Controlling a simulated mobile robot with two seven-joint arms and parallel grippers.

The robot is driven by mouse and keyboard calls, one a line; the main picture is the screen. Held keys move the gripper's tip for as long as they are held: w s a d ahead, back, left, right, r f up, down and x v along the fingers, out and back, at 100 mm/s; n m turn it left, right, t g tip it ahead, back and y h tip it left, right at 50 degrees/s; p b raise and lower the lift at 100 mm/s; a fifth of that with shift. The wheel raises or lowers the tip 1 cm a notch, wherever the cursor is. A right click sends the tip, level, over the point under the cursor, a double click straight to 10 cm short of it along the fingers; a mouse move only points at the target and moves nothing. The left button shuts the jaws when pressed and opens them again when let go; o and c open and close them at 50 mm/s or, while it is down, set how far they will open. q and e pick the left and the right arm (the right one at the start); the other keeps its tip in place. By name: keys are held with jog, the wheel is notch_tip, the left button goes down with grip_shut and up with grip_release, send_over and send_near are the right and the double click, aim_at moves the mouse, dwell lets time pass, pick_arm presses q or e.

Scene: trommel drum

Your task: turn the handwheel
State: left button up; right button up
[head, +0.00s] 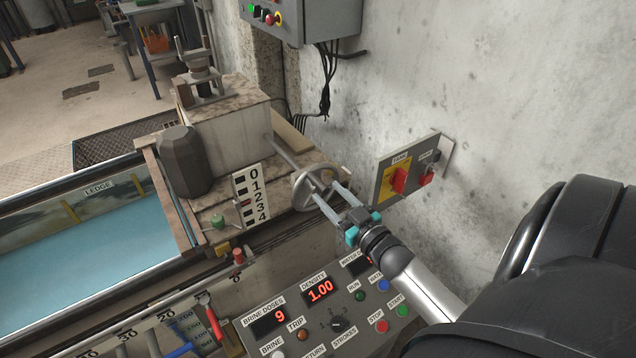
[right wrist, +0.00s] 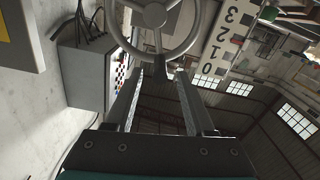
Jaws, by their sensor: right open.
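The handwheel (head: 301,196) is a grey metal wheel with a rim and spokes, on a shaft from the box-shaped housing at the tank's end. My right gripper (head: 326,190) reaches it from the lower right, with its two fingers apart and their tips at the wheel. In the right wrist view, the wheel (right wrist: 155,14) is at the top, with its lower rim just beyond the open fingertips (right wrist: 159,74). I cannot tell whether a finger touches the rim. My left gripper is not in view.
A 0-to-4 scale plate (head: 251,197) stands left of the wheel. A wall switch panel (head: 407,176) is close on the right. A control panel (head: 325,320) with displays and buttons lies below my right arm. The blue tank (head: 85,245) is at left.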

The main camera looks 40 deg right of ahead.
aim_at(310, 175)
jog(key=w, duration=0.4)
jog(key=shift+d+b, duration=0.2)
jog(key=shift+b, duration=0.2)
jog(key=shift+w, duration=0.5)
jog(key=shift+w+d, duration=0.1)
jog(key=shift+w, duration=0.05)
grip_shut()
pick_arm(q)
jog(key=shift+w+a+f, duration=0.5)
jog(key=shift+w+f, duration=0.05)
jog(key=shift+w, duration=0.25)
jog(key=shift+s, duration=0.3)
